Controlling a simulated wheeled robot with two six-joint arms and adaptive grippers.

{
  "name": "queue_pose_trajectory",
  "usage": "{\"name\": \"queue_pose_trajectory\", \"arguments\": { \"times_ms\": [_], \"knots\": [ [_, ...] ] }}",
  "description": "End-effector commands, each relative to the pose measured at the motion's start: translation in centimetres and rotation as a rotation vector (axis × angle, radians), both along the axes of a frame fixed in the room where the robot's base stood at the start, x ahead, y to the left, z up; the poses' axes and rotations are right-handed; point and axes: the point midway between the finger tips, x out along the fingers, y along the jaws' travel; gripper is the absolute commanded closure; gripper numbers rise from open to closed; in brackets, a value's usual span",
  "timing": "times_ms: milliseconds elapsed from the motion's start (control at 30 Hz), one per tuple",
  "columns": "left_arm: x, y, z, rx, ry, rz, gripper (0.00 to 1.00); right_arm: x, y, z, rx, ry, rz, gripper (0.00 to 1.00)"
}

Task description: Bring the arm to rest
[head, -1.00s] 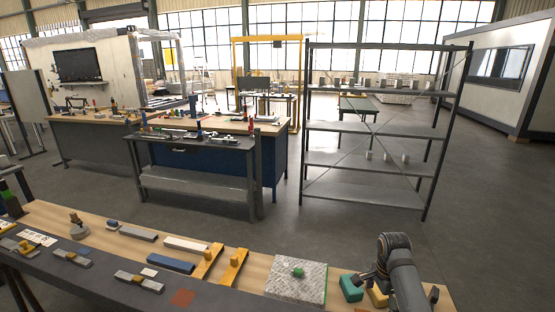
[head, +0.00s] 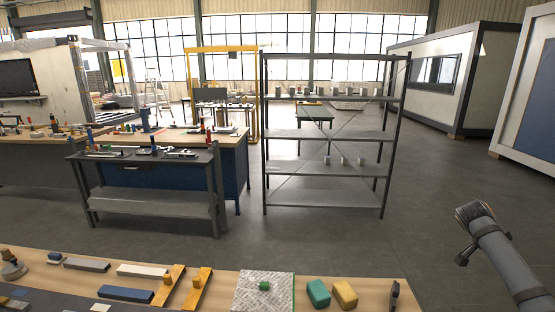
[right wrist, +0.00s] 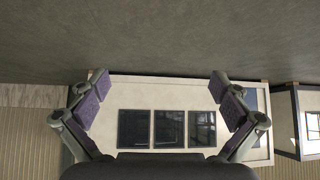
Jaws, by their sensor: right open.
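My right arm (head: 498,250) reaches in from the lower right of the head view, beyond the right end of the workbench and over open floor. Its gripper fingers cannot be made out there. In the right wrist view my right gripper (right wrist: 160,100) is open, with its two purple-padded fingers wide apart and nothing between them. That view is upside down and shows a white cabin (right wrist: 180,95) far behind the fingers, with grey floor above it. My left gripper is not in view.
The wooden workbench (head: 215,270) runs along the bottom. On it are a metal plate (head: 250,295) with a green piece, a green block (head: 318,293), a yellow block (head: 345,294) and yellow brackets (head: 198,288). A metal shelf (head: 325,136) stands behind. The floor at right is clear.

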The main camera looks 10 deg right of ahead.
Motion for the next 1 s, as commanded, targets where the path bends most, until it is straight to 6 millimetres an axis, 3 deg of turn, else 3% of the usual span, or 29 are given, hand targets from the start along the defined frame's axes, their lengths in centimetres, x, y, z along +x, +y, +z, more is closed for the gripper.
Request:
{"name": "queue_pose_trajectory", "arguments": {
  "times_ms": [33, 167, 300, 400, 600, 767, 867, 1000],
  "knots": [
    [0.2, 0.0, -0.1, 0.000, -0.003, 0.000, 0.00, -0.8, -1.4, -4.6, 0.002, 0.099, 0.093, 0.00],
    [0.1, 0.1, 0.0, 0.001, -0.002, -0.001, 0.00, -3.3, -6.1, -12.3, -0.051, 0.333, 0.387, 0.00],
    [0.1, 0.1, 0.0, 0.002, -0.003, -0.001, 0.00, -9.0, -10.8, -20.5, -0.106, 0.643, 0.750, 0.00],
    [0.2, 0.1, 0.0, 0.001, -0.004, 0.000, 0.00, -14.2, -13.2, -25.0, -0.137, 0.864, 1.010, 0.00],
    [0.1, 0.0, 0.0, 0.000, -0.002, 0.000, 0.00, -25.6, -15.6, -30.2, -0.179, 1.253, 1.482, 0.00],
    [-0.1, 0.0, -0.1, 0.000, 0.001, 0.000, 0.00, -27.4, -8.5, -38.2, -0.082, 1.143, 1.542, 0.00],
    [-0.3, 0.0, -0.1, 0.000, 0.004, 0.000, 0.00, -28.8, -3.2, -43.0, -0.004, 1.067, 1.565, 0.00],
    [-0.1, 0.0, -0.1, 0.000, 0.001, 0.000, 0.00, -30.9, 6.3, -49.8, 0.118, 0.943, 1.598, 0.00]
  ]
}}
